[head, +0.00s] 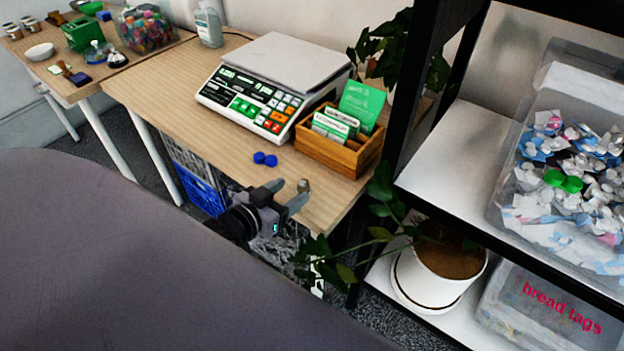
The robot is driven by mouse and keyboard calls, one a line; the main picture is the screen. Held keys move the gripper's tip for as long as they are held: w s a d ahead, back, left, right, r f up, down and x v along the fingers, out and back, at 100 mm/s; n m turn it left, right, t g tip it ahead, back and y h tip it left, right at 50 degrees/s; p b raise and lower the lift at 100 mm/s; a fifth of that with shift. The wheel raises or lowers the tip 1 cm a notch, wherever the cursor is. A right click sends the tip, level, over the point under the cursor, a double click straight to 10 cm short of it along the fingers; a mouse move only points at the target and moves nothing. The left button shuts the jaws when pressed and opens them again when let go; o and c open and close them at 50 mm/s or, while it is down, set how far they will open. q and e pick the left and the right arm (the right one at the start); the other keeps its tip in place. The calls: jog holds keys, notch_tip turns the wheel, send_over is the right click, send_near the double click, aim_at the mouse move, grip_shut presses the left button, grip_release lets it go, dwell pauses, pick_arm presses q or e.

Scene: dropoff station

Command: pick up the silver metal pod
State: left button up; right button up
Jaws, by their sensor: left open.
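A small silver-brown metal piece, which looks like the silver metal pod (304,186), stands near the front edge of the wooden table (165,90). My left gripper (291,190) is at the table's front edge with its fingers spread open. One fingertip is close beside the pod, and I cannot tell whether it touches. The gripper holds nothing that I can see. My right gripper is not in view.
Blue caps (265,159) lie on the table just behind my left gripper. A wooden card box (340,153) and a scale (262,95) stand further back. A shelf with a potted plant (440,265) is close on the right.

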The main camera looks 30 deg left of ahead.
aim_at(301, 184)
pick_arm(q)
jog(key=shift+x, duration=3.2)
jog(key=shift+a+f, duration=0.1)
jog(key=shift+a, duration=0.05)
jog(key=c, duration=1.1)
